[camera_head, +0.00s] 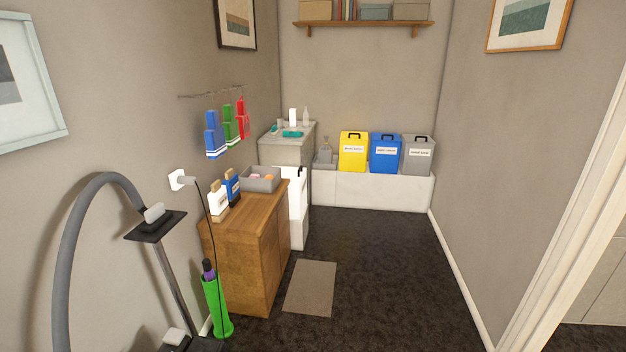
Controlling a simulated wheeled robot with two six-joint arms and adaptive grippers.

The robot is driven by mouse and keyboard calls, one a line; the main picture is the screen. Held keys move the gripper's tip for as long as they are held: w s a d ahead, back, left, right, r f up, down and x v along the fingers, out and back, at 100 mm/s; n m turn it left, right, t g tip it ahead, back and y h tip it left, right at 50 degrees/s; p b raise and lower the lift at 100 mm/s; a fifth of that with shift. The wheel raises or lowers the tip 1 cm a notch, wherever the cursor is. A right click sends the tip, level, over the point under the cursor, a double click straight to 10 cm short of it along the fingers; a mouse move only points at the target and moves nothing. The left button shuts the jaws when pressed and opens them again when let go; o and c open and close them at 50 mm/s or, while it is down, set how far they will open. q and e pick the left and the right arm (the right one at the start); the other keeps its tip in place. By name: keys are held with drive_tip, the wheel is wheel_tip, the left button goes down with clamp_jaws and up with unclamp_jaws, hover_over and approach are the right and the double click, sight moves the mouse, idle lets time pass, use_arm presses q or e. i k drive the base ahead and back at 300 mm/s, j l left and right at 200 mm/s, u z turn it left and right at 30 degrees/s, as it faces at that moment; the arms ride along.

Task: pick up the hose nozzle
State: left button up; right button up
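A thick grey hose (70,235) arches up at the left and comes down to a pale grey-white block, which appears to be the hose nozzle (154,213). The nozzle rests on a small black shelf (157,228) on top of a slanted metal post (176,275). A second pale block (173,337) sits low at the bottom edge, partly cut off. Neither of my grippers shows in the head view.
A wooden cabinet (240,265) with bottles and a grey bin stands right of the post. A green holder (217,310) and a black cable (208,230) from the wall socket (180,180) are close by. The dark floor (390,270) is open on the right.

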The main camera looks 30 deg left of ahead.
sight(156, 215)
drive_tip(key=i+j+u, duration=0.1)
drive_tip(key=i+u, duration=0.2)
drive_tip(key=i, duration=0.25)
drive_tip(key=i+u, duration=0.3)
drive_tip(key=i, duration=0.2)
drive_tip(key=i+l+u, duration=0.3)
drive_tip(key=i, duration=0.25)
drive_tip(key=i+l+u, duration=0.3)
drive_tip(key=i, duration=0.2)
drive_tip(key=j, duration=0.1)
